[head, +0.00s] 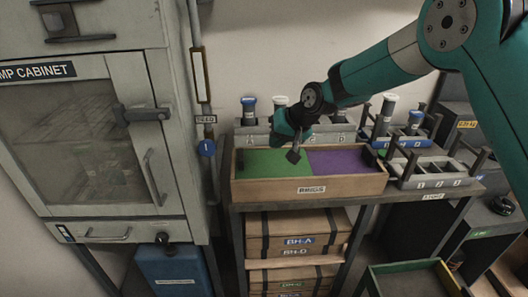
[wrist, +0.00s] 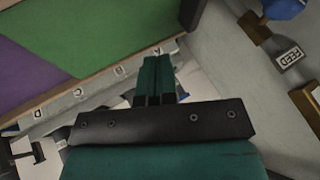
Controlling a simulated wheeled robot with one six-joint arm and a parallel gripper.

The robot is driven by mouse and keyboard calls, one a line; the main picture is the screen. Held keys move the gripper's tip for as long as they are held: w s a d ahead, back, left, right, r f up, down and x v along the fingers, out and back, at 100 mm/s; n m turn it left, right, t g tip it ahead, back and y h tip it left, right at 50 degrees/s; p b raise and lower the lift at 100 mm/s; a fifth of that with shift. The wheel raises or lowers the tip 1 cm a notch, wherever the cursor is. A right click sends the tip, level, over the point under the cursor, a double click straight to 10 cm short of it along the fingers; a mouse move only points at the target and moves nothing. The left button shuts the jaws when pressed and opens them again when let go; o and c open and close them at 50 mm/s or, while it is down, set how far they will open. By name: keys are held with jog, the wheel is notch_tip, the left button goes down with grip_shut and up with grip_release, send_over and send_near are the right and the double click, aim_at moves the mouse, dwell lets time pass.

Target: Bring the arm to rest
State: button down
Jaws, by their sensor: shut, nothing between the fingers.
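My teal arm reaches in from the upper right of the head view. The exact height of the gripper above the tray cannot be told.
A purple section (head: 338,160) fills the tray's right half. Racks with blue-capped and white-capped cylinders (head: 414,122) stand behind and to the right. A grey cabinet (head: 105,130) with a glass door is at left. Boxes (head: 300,223) fill the shelf below.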

jog(key=s+d+r+n+g, duration=0.1)
jog(key=s+d+r, duration=0.2)
jog(key=s+r, duration=0.5)
jog(key=s+d+r+n+g, duration=0.1)
jog(key=s+d+r+n, duration=0.2)
jog(key=s, duration=0.9)
jog(key=s+d+g+h, duration=0.1)
jog(key=s+d, duration=0.1)
jog(key=s, duration=0.7)
jog(key=s+d+r+n+g, duration=0.1)
jog(key=s+d, duration=0.2)
jog(key=s, duration=0.6)
jog(key=shift+s+h+p, duration=0.2)
jog(key=shift+h+p, duration=0.2)
